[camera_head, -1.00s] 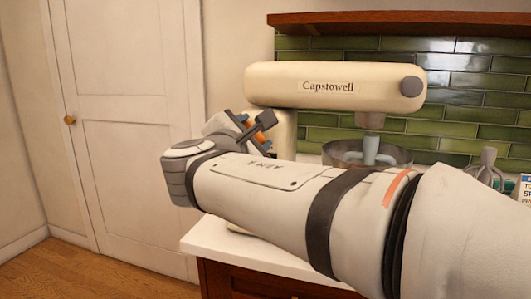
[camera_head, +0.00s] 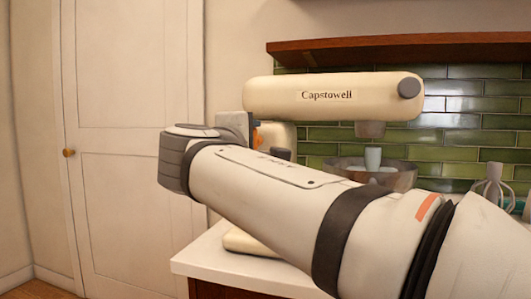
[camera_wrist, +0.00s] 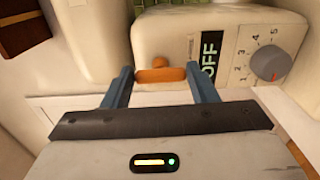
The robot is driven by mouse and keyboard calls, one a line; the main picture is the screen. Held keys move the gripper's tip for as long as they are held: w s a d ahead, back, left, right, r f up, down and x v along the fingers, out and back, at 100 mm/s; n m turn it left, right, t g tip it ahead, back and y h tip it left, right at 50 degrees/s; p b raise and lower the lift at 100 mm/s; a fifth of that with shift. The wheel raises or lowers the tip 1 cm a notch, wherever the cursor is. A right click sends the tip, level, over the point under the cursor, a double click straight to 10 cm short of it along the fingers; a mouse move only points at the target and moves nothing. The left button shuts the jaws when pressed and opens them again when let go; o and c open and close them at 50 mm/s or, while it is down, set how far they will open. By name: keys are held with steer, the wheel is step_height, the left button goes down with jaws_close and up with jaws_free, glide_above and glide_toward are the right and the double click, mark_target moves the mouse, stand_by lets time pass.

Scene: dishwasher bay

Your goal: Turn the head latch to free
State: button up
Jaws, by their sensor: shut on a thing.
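The cream stand mixer (camera_head: 330,97), lettered Capstowell, stands on the counter with its head level over the bowl. In the wrist view, the orange head latch (camera_wrist: 160,76) lies nearly crosswise on the cream mixer body. My gripper (camera_wrist: 159,70) is shut on the latch, with one blue-grey finger at each end of it. In the head view my arm hides most of the gripper, and only a small bit of the latch's orange (camera_head: 257,132) shows.
A speed dial (camera_wrist: 270,63) and an OFF label (camera_wrist: 209,55) are close to the right finger. The steel bowl (camera_head: 398,178) sits under the head. A wooden shelf (camera_head: 400,51) hangs above, and a white door (camera_head: 130,120) is at left.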

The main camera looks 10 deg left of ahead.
steer(key=shift+m, duration=0.3)
steer(key=o, duration=1)
steer(key=s, duration=0.5)
steer(key=s+p, duration=0.1)
steer(key=s, duration=0.1)
steer(key=shift+s+a, duration=0.3)
steer(key=shift+s, duration=0.1)
